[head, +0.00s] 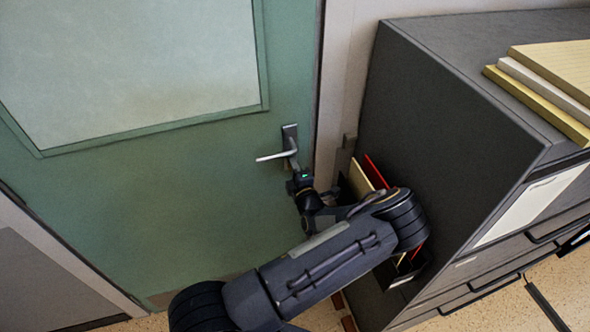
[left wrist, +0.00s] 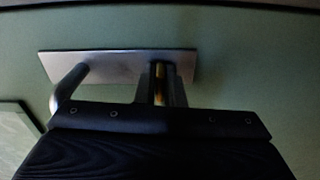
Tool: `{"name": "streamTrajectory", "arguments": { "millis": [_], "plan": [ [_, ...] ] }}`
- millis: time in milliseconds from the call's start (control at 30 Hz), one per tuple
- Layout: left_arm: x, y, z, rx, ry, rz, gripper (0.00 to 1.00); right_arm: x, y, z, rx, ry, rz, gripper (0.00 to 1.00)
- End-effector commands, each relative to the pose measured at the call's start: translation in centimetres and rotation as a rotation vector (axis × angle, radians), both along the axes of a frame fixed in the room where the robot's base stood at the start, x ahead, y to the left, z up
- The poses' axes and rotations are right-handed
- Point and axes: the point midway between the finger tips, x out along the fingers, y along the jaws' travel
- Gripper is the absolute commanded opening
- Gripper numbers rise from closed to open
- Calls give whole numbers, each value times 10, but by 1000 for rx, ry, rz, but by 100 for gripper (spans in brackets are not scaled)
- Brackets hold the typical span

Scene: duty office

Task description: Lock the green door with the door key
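The green door (head: 190,190) fills the left of the head view, flush in its frame as far as I see. Its metal lever handle (head: 274,156) sticks out to the left from a dark plate (head: 290,132); in the left wrist view the lever (left wrist: 68,88) is left of my fingers. My left gripper (head: 293,174) is at the lower end of this plate. In the left wrist view my left gripper (left wrist: 160,88) has its fingers close together around a narrow brass-coloured piece, the door key (left wrist: 159,70), against the plate. The keyhole is hidden. My right gripper is out of view.
A dark grey cabinet (head: 440,120) with drawers stands close right of the door, with books (head: 545,85) on top. A holder with red and cream folders (head: 362,176) is at its side, partly behind my left arm. The floor shows at the bottom.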

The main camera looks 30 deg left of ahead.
Motion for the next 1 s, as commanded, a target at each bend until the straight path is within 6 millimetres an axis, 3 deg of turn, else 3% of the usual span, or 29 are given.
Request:
{"name": "streamTrajectory", "arguments": {
  "millis": [33, 167, 467, 1000],
  "plan": [
    [0, 0, 0, 1, 1, -1, 14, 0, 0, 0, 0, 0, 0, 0],
    [0, 0, 0, 0, 0, -1, 31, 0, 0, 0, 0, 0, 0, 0],
    [-1, -1, 0, -1, -2, 0, 31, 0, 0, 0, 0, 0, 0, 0],
    [-35, -41, 1, -2, 0, -2, 31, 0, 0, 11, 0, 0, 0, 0]
  ]
}}
